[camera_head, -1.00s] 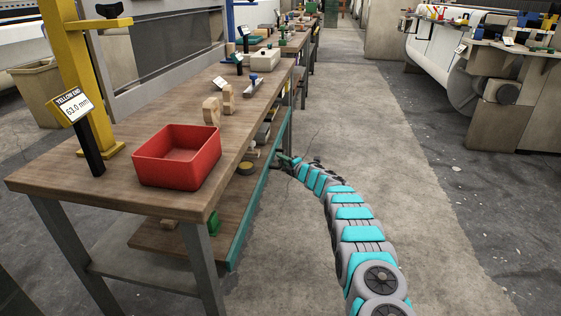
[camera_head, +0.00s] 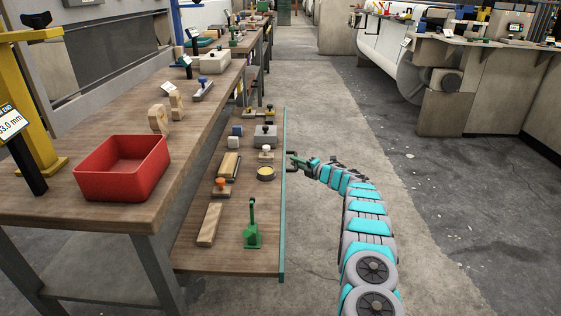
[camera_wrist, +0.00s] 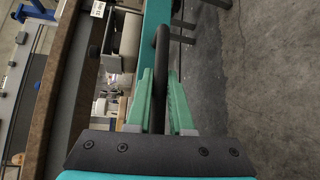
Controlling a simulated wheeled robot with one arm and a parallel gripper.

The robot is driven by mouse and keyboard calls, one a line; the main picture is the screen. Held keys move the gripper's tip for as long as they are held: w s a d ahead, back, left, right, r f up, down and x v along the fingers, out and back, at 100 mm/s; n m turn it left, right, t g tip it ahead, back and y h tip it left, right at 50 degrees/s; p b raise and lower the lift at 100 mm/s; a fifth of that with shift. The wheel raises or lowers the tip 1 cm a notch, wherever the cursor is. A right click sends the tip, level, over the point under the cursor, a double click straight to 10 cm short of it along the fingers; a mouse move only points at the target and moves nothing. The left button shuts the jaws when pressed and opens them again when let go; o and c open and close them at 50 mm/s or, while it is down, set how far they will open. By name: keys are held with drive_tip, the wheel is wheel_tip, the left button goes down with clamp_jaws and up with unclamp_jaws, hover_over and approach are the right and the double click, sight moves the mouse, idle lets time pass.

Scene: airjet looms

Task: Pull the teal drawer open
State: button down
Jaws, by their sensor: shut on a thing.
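The teal drawer (camera_head: 284,221) stands pulled out from under the wooden workbench, on the bench's right side. Its wooden floor and the things lying on it show from above. Its teal front edge faces right, towards my arm. A dark bar handle (camera_wrist: 162,75) runs along the front in the wrist view. My gripper (camera_head: 299,161) is at the far part of that front. In the wrist view my green fingers (camera_wrist: 160,98) stand on both sides of the handle, shut on it. The exact contact is small in the head view.
In the drawer lie a green tool (camera_head: 252,228), wooden blocks (camera_head: 209,224), a yellow round tin (camera_head: 265,173) and a grey box (camera_head: 265,133). A red bin (camera_head: 122,168) sits on the workbench (camera_head: 60,213).

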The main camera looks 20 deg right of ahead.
drive_tip(key=shift+s+d+f, duration=0.1)
drive_tip(key=shift+s+d, duration=0.2)
drive_tip(key=shift+d, duration=0.55)
drive_tip(key=shift+s+d+f, duration=0.1)
drive_tip(key=shift+s+d, duration=0.15)
drive_tip(key=shift+d, duration=0.55)
drive_tip(key=c, duration=0.8)
unclamp_jaws()
drive_tip(key=shift+r, duration=0.1)
drive_tip(key=v, duration=0.7)
drive_tip(key=shift+s, duration=0.3)
drive_tip(key=shift+d+r, duration=0.15)
